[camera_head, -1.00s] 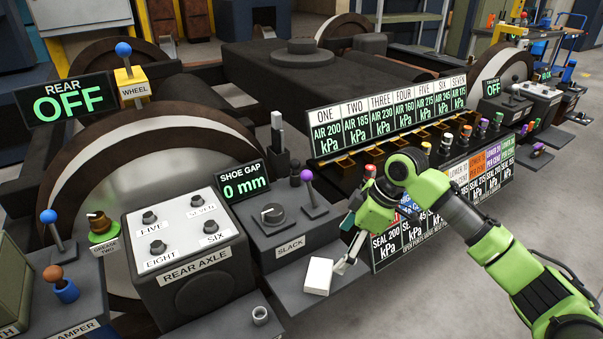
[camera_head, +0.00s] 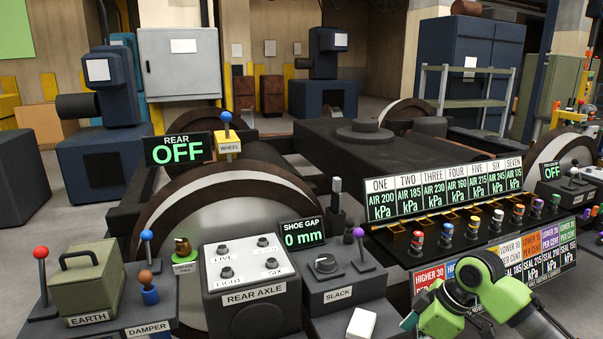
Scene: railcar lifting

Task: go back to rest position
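My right gripper (camera_head: 409,322) is at the bottom edge, on the green arm that comes in from the lower right. Its fingers are small and partly cut off, so I cannot tell whether it is open or shut. A white block (camera_head: 361,323) lies to its left, below the SLACK box (camera_head: 340,280), with a gap between block and gripper. My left gripper is not in view.
The REAR AXLE box (camera_head: 250,315), EARTH box (camera_head: 88,282) and DAMPER levers (camera_head: 148,288) stand at the front left. A row of coloured knobs (camera_head: 470,232) runs below the AIR display (camera_head: 445,190). Open floor lies at the far left.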

